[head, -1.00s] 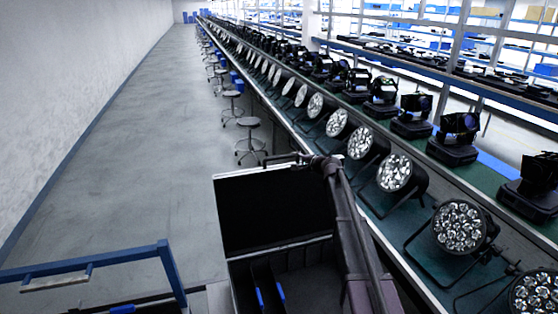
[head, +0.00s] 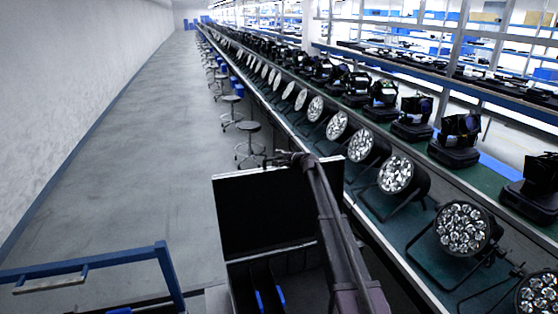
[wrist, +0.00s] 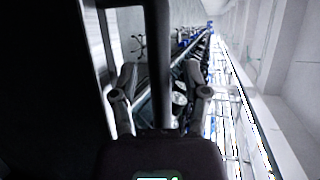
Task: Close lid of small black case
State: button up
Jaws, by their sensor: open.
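The small black case (head: 240,285) is at the bottom centre of the head view. Its lid (head: 262,212), a black panel with a thin silver rim, stands open and roughly upright at the far side. My gripper (head: 284,158) is at the lid's top edge, partly hidden by my own arm, which crosses the lid's right part. In the wrist view, the two fingers of my gripper (wrist: 160,97) are apart, with a dark upright bar between them that I cannot identify for sure. Contact with the lid cannot be told.
Dark dividers and blue pieces (head: 281,295) show inside the case. A long green bench (head: 395,226) with several par cans (head: 462,228) runs along the right. Stools (head: 249,127) stand beyond the lid. A blue rail (head: 85,264) is at lower left. The left floor is clear.

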grip_shut()
jog(key=shift+s, duration=0.1)
